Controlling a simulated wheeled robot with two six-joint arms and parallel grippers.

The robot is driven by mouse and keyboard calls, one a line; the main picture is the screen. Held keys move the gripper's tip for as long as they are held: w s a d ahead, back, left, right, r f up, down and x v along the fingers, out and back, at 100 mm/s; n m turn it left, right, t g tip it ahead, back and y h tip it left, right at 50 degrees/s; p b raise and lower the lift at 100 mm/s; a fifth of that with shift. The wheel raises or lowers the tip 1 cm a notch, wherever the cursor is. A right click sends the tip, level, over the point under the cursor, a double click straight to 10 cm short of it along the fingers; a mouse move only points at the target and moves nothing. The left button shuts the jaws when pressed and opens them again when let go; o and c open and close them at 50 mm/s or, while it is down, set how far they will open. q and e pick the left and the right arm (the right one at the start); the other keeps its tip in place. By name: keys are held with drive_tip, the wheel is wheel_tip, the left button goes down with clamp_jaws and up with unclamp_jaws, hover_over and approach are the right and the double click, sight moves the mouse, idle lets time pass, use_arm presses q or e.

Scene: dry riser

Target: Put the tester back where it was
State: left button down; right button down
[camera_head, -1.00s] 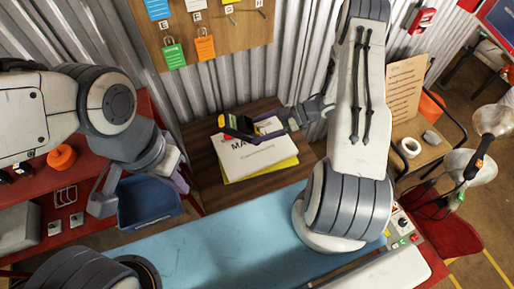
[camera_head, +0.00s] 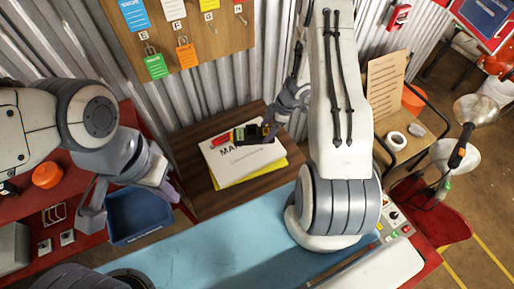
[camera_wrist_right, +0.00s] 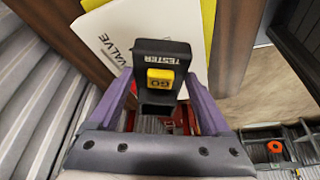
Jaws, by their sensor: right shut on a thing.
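The tester (camera_head: 249,133) is a black block with a yellow "GO" button, seen close up in the right wrist view (camera_wrist_right: 160,80). My right gripper (camera_head: 270,127) is shut on it, with one purple finger on each side. It holds the tester over a white manual (camera_head: 232,157) that lies with a yellow booklet (camera_head: 254,175) on a brown wooden table (camera_head: 205,205). I cannot tell whether the tester touches the manual.
The blue bin (camera_head: 142,216) stands left of the brown table. A board with coloured tags and padlocks (camera_head: 190,38) hangs on the corrugated wall behind. A light blue worktop (camera_head: 210,250) is clear in front. An orange round object (camera_head: 47,175) sits on the red bench.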

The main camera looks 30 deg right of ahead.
sight(260, 140)
drive_tip(key=a+f, duration=0.1)
drive_tip(key=s+a, duration=0.1)
drive_tip(key=a+f+b, duration=0.1)
drive_tip(key=shift+s+a+f, duration=0.3)
drive_tip(key=shift+s+a, duration=0.05)
drive_tip(key=shift+f, duration=2)
